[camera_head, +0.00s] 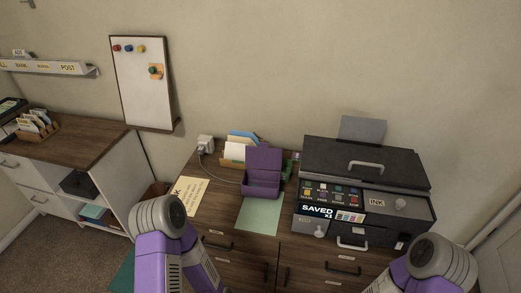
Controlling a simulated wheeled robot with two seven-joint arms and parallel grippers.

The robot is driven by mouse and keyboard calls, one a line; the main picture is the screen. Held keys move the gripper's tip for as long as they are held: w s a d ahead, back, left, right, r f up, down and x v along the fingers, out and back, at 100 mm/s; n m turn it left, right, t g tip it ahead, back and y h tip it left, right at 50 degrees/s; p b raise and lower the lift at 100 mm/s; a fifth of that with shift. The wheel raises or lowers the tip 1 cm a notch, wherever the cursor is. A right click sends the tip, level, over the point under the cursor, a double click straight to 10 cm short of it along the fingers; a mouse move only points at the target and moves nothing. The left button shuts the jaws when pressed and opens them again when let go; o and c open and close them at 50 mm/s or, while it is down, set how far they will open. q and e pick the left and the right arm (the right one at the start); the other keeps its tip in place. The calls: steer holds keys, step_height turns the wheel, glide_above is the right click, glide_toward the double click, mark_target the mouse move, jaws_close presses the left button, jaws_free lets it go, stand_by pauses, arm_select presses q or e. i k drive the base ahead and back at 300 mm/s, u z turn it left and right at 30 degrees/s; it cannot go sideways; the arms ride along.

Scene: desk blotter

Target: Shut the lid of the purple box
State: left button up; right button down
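The purple box (261,190) stands on the wooden desk in the middle of the head view, at the back edge of a green sheet. Its lid (264,159) is raised, standing up at the back, and the front of the box is open. My left and right arms come in from the bottom, left and right of the box. Only their purple and grey links show, and both are apart from the box. Neither gripper's fingers can be seen in this view.
A dark printer (365,172) stands close to the right of the box. A file holder with folders (236,150) is behind it to the left. A yellow note (188,194) lies at the left, and a green sheet (258,217) lies in front. A white plug adapter (205,143) has a cable running toward the box.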

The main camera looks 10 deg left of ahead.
mark_target(263, 156)
steer(key=k, duration=0.25)
steer(key=u, duration=1.5)
steer(key=i, duration=1.05)
steer(key=z, duration=1.45)
